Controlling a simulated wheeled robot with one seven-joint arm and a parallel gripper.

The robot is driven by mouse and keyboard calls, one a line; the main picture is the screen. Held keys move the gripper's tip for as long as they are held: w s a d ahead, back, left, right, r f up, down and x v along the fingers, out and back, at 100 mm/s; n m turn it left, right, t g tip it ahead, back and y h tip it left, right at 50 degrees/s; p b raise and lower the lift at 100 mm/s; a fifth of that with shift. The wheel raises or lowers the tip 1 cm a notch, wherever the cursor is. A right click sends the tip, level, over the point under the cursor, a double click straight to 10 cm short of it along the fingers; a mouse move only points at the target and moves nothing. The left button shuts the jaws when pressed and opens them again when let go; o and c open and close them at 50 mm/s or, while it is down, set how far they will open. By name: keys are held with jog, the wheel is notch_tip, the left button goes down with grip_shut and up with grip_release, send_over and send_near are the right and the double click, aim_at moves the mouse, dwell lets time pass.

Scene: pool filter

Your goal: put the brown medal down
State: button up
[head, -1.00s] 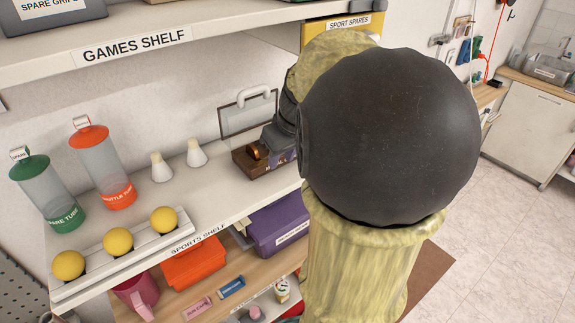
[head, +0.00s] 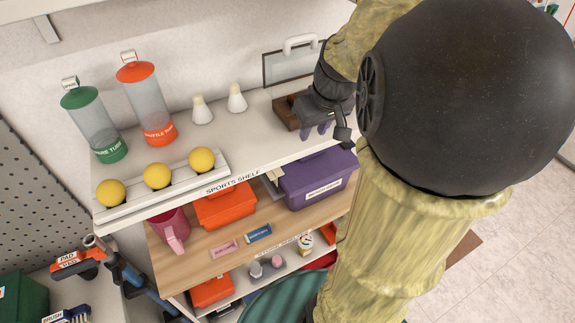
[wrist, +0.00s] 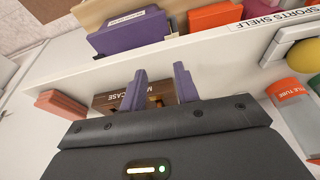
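The dark brown medal case (head: 287,112) stands on the sports shelf (head: 255,140), in front of the clear panel with a white handle. In the wrist view the case (wrist: 106,101) shows behind my gripper's fingers, its label partly covered. A small copper-brown piece, apparently the brown medal (wrist: 157,102), shows at the case between the fingers; most of it is hidden. My gripper (head: 316,132) is over the right part of the case in the head view. In the wrist view its two purple fingers (wrist: 160,72) are apart, with a clear gap between the tips.
Two white shuttlecocks (head: 236,98) and two tubes (head: 147,103) stand left of the case. Yellow balls (head: 157,176) sit in a white rack at the shelf's front. A purple box (head: 318,178) and orange box (head: 225,206) are on the shelf below.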

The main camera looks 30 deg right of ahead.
jog(key=shift+g, duration=0.3)
jog(key=a+f, duration=0.3)
jog(key=a, duration=0.1)
jog(key=s+a+f, duration=0.1)
jog(key=a+f, duration=0.1)
jog(key=shift+a+f, duration=0.15)
jog(key=shift+f, duration=0.2)
jog(key=s+a+f, duration=0.4)
jog(key=a+f, duration=0.2)
jog(key=a, duration=0.1)
